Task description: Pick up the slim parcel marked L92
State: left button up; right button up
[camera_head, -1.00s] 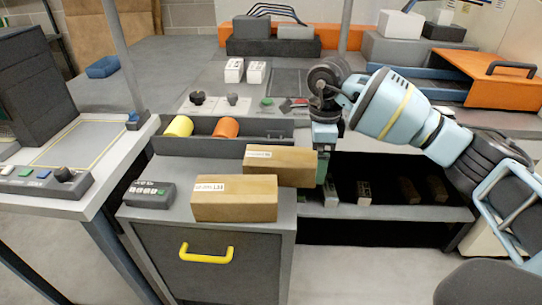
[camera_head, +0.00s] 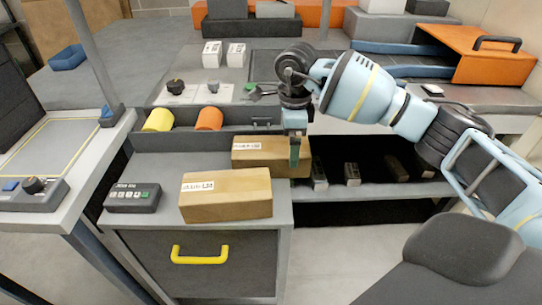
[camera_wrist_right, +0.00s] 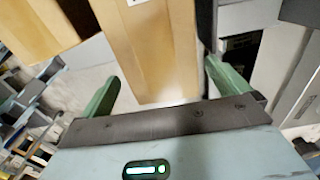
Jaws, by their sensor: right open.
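Two brown box parcels with white labels lie on the grey cabinet top (camera_head: 150,165). The front parcel (camera_head: 228,198) is nearest the cabinet's front edge. The rear parcel (camera_head: 262,159) lies behind it and to the right. Their small label print is too blurred to read surely. My right gripper (camera_head: 295,152) is at the rear parcel's right end, with a green finger in front of it. In the wrist view the right gripper (camera_wrist_right: 160,78) is open, its green fingers either side of a brown parcel's end (camera_wrist_right: 155,55), with small gaps showing. The left gripper is out of view.
A dark keypad box (camera_head: 133,197) sits left of the front parcel. A grey bin behind holds a yellow roll (camera_head: 158,120) and an orange roll (camera_head: 209,118). A lower shelf (camera_head: 375,190) with small boxes lies right of the cabinet. A yellow handle (camera_head: 200,255) is on the drawer.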

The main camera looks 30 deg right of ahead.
jog(key=shift+f, duration=2.55)
jog(key=shift+c, duration=0.4)
jog(key=c, duration=1.2)
jog(key=shift+w+r, duration=0.1)
jog(key=shift+r, duration=0.25)
jog(key=shift+c, duration=0.3)
notch_tip(320, 180, up, 10)
jog(key=shift+f, duration=0.25)
